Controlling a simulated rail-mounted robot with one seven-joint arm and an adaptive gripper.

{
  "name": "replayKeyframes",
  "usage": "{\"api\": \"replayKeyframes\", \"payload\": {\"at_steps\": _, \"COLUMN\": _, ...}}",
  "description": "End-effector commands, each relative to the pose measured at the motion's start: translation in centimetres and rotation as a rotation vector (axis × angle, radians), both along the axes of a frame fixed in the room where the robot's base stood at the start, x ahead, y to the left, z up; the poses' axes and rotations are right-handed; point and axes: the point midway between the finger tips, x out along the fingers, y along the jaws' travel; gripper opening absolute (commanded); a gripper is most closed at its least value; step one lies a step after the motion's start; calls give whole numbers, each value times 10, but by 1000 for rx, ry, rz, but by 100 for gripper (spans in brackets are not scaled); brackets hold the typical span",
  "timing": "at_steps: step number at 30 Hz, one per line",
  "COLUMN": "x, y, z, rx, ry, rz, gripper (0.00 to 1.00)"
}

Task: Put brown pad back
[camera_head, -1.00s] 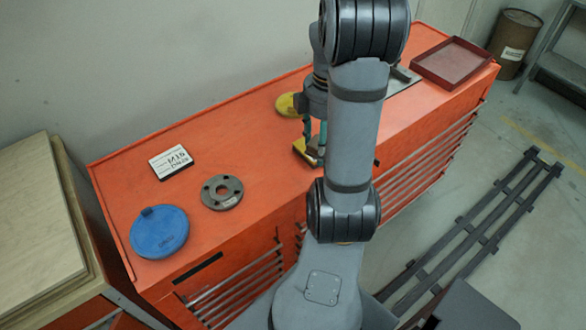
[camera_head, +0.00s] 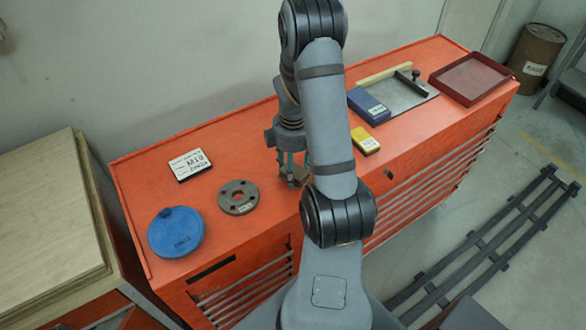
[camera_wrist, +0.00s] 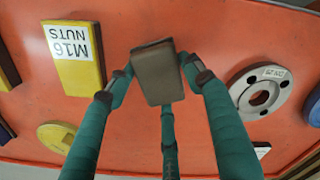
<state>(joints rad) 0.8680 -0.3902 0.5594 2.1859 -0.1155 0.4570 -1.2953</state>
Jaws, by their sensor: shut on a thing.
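The brown pad (camera_wrist: 158,76) is a small brown block. In the wrist view it sits between the fingertips of my gripper (camera_wrist: 160,84), which is shut on it. It hangs over the orange bench top; I cannot tell how high above it. In the head view my gripper (camera_head: 294,176) points down at the middle of the bench, with the pad (camera_head: 301,178) partly visible at its fingertips. The gripper is between the round grey flange (camera_head: 238,197) and the yellow labelled box (camera_head: 365,141). The wrist view shows this box, marked M16 NUTS (camera_wrist: 75,55), left of the pad.
A blue box (camera_head: 368,105) and a grey plate (camera_head: 408,96) lie right of my arm. A dark red tray (camera_head: 472,80) is at the far right. A blue round lid (camera_head: 176,232) and a white labelled box (camera_head: 188,164) are at left. The wrist view shows a yellow disc (camera_wrist: 56,135).

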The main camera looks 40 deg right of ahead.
Motion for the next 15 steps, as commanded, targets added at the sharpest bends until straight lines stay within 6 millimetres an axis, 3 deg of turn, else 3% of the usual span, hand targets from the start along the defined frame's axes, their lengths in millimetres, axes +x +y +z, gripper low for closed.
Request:
{"api": "replayKeyframes", "payload": {"at_steps": 14, "x": 0, "y": 0, "z": -13, "rx": -1, "ry": -1, "rz": -2, "gripper": 23}}
{"api": "replayKeyframes", "payload": {"at_steps": 15, "x": 0, "y": 0, "z": -12, "rx": -1, "ry": -1, "rz": -1, "gripper": 52}}
